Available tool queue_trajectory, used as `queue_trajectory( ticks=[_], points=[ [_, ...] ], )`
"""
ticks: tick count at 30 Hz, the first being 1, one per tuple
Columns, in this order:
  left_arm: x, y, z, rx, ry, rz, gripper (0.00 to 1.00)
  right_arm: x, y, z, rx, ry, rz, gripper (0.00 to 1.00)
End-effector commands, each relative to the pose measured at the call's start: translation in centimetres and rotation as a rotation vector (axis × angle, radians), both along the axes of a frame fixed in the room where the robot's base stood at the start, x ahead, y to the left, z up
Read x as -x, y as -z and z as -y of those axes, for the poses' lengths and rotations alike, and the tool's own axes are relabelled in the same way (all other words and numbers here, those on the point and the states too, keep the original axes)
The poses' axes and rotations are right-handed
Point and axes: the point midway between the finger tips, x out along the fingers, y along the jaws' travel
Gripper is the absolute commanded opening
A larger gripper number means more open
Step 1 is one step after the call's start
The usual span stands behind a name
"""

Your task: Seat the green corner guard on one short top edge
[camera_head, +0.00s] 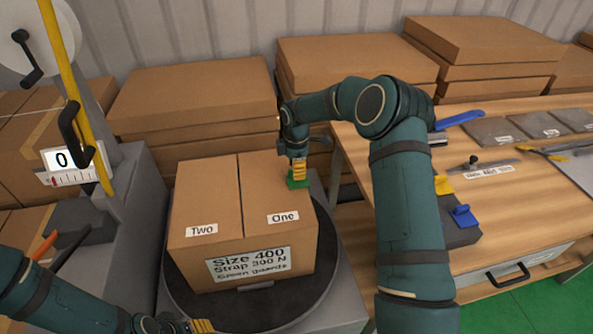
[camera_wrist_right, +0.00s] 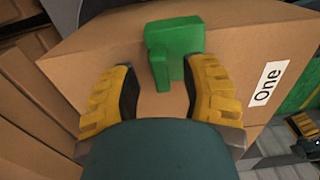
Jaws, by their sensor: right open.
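The green corner guard (camera_head: 298,181) sits at the right short top edge of the cardboard box (camera_head: 215,218), on the side labelled "One". In the right wrist view the guard (camera_wrist_right: 176,50) lies against the box's top edge, beyond my fingertips. My right gripper (camera_head: 299,168) is just above the guard. Its yellow fingers (camera_wrist_right: 160,90) are spread apart, with a gap between them and the guard's narrow tab. Whether the guard is fully flush cannot be told. My left gripper (camera_head: 190,325) is at the bottom edge, mostly cut off.
The box stands on a dark round turntable (camera_head: 325,250). A wooden bench (camera_head: 510,210) to the right holds a blue piece (camera_head: 463,215), a yellow piece (camera_head: 443,185) and grey plates (camera_head: 495,130). Stacked cartons (camera_head: 190,95) stand behind. A yellow post (camera_head: 75,90) rises at left.

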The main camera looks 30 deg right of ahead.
Motion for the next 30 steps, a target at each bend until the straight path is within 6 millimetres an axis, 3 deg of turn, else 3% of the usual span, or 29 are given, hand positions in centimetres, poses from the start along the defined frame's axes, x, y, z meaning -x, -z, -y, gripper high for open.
queue_trajectory(
  ticks=[9, 15, 21, 30],
  points=[
    [0.0, 0.0, 0.0, 0.0, 0.0, 0.0, 0.47, -0.1, -6.6, 0.0, 0.001, 0.001, 0.004, 0.44],
    [0.0, 0.0, 0.0, 0.0, 0.0, 0.0, 0.47, -0.1, -9.5, 0.0, 0.002, -0.001, 0.003, 0.44],
    [0.0, 0.0, 0.0, 0.0, 0.0, 0.0, 0.47, -0.1, -10.6, 0.0, 0.0, -0.001, 0.001, 0.44],
    [0.0, 0.0, 0.0, 0.0, 0.0, 0.0, 0.47, -0.1, -10.6, 0.0, 0.0, -0.001, 0.0, 0.44]
  ],
)
